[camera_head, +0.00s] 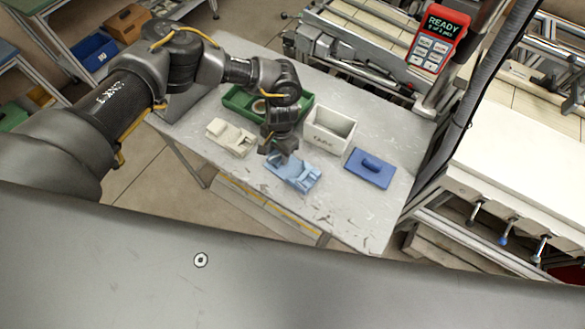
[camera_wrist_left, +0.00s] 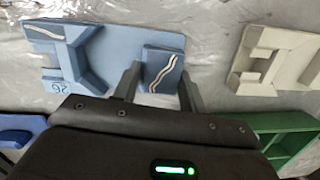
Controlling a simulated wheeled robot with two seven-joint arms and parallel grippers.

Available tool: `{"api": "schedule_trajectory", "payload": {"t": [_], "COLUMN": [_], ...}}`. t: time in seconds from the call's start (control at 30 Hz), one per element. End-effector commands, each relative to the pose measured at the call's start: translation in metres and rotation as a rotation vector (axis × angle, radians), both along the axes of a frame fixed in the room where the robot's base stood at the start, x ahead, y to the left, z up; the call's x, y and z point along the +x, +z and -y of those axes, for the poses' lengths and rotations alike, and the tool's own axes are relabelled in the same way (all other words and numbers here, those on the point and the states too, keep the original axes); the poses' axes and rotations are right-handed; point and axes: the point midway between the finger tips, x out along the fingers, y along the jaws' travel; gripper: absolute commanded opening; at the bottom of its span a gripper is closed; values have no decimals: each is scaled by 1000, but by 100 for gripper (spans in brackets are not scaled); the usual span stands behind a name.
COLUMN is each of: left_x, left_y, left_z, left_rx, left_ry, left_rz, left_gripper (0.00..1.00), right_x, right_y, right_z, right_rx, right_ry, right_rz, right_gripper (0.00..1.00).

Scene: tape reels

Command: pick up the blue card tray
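The light blue card tray (camera_head: 300,176) lies on the grey table, below my left gripper (camera_head: 277,156). In the left wrist view the tray (camera_wrist_left: 112,45) shows a raised end block with a wavy pale stripe, a notched holder and the number 26. My left gripper (camera_wrist_left: 160,75) is open, with one finger on each side of the raised block. A gap shows between the left finger and the block; contact at the right finger cannot be told. In the head view my gripper hides part of the tray. My right gripper is not in view.
A cream tray (camera_head: 231,137) of similar shape lies left of the blue one. A green bin (camera_head: 238,100) stands behind, a white box (camera_head: 329,129) behind right, and a dark blue block with a handle (camera_head: 370,168) to the right. The table's front right is bare.

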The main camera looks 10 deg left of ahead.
Motion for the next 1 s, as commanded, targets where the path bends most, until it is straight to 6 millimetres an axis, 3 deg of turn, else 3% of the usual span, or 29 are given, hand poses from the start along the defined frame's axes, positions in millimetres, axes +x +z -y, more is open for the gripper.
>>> {"api": "schedule_trajectory", "payload": {"t": [0.03,0.17,0.67,0.83,1.0], "left_x": [0,0,1,2,-31], "left_y": [0,0,6,28,67], "left_z": [0,0,0,0,6], "left_rx": [0,0,0,-4,-5], "left_ry": [0,0,1,-1,-8], "left_rz": [0,0,1,4,2], "left_gripper": [30,13,13,13,12], "right_x": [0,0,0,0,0], "right_y": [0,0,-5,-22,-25], "right_z": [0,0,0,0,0], "right_rx": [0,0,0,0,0], "right_ry": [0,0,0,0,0], "right_rz": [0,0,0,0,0], "right_gripper": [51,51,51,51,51]}}
